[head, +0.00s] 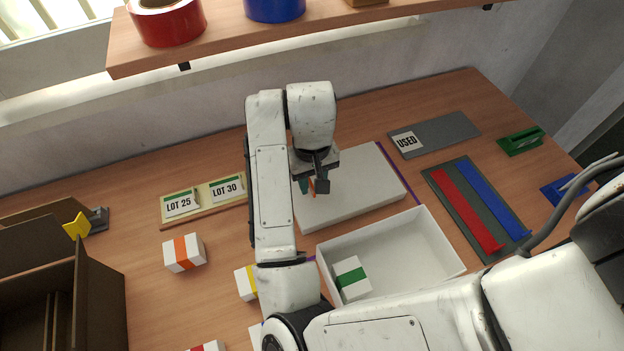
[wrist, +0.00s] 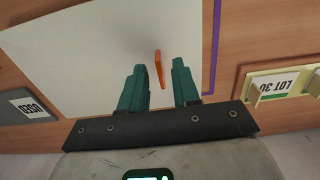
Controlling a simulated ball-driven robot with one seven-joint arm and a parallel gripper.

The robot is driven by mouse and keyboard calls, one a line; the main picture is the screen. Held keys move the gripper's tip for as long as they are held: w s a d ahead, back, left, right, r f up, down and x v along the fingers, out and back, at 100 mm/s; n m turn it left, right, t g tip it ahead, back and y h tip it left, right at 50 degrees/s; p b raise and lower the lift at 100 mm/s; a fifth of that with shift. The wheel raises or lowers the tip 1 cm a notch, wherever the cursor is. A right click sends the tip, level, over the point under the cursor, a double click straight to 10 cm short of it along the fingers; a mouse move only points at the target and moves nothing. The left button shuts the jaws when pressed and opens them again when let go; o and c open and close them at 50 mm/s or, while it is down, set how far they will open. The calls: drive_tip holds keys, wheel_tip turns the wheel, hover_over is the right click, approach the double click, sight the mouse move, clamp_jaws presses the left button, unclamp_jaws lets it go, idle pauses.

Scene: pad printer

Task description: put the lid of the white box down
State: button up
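The white lid (head: 358,187) lies flat just behind the open white box (head: 455,268), apparently on the table. Its thin orange tab (wrist: 159,68) stands up from the lid (wrist: 80,55). My gripper (head: 310,187) is over the left part of the lid in the head view. In the wrist view its two teal fingers (wrist: 158,75) are apart, one on each side of the tab, with a visible gap to each side. The box holds a small white carton with a green stripe (head: 351,279). My arm hides the lid's left edge in the head view.
A purple line (head: 400,175) runs along the lid's edge. A grey USED plate (head: 445,133) and a dark tray with red and blue strips (head: 470,205) lie to the right. LOT cards (head: 203,199) stand left. Striped cartons (head: 184,253) lie in front; a shelf (head: 230,38) overhangs behind.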

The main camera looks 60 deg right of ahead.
wheel_tip(320, 180, up, 12)
drive_tip(key=p, duration=0.3)
drive_tip(key=shift+f, duration=0.25)
